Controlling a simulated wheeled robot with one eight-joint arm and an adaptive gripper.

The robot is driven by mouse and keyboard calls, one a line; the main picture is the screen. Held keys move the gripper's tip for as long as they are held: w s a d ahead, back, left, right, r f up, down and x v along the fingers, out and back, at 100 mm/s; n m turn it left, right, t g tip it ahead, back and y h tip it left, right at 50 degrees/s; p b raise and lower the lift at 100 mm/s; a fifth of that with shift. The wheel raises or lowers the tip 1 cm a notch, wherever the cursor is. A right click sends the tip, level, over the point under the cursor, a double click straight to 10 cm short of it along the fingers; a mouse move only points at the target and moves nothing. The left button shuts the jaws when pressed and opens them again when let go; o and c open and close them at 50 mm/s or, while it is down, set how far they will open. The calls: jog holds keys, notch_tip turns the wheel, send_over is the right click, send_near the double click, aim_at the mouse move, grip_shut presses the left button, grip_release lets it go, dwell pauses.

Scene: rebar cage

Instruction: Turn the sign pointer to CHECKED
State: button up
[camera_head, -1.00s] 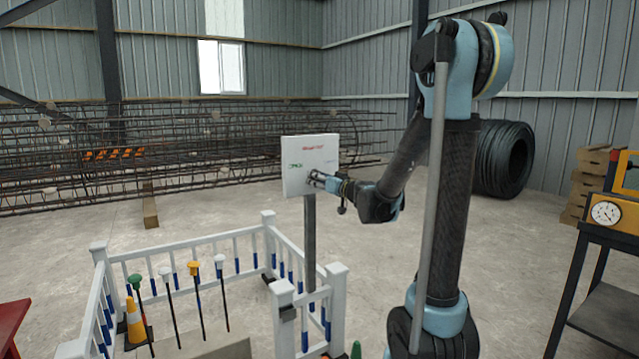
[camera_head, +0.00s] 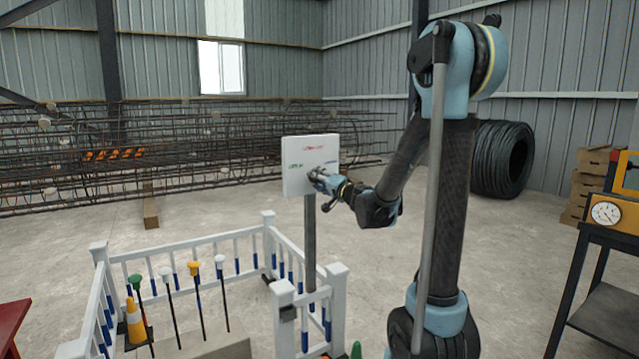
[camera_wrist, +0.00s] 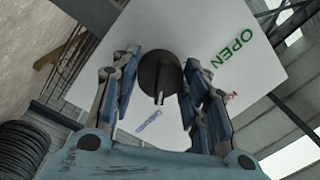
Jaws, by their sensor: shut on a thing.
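The sign (camera_head: 297,178) is a white square board on a grey post, with small green, red and blue words in the head view. In the wrist view the board (camera_wrist: 240,75) fills the middle; green OPEN reads at the right, a red word is mostly hidden and a blue word is too small to read. The pointer (camera_wrist: 158,75) has a dark round hub with a light narrow piece sticking out; which word it points at I cannot tell. My gripper (camera_head: 317,177) is at the board's face, its blue fingers (camera_wrist: 160,62) on both sides of the hub, shut on the pointer.
A white railing (camera_head: 190,247) stands below and in front of the sign, with several capped rods and an orange cone (camera_head: 135,322) inside. Rebar cages (camera_head: 90,165) lie behind. A cart with a gauge (camera_head: 606,213) stands at the right.

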jog(key=shift+m, duration=1.1)
jog(key=shift+c, duration=0.2)
jog(key=shift+d, duration=0.1)
jog(key=o, duration=1.1)
jog(key=shift+w+f, duration=0.1)
jog(key=shift+c, duration=0.2)
jog(key=v, duration=1.2)
jog(key=shift+f, duration=0.15)
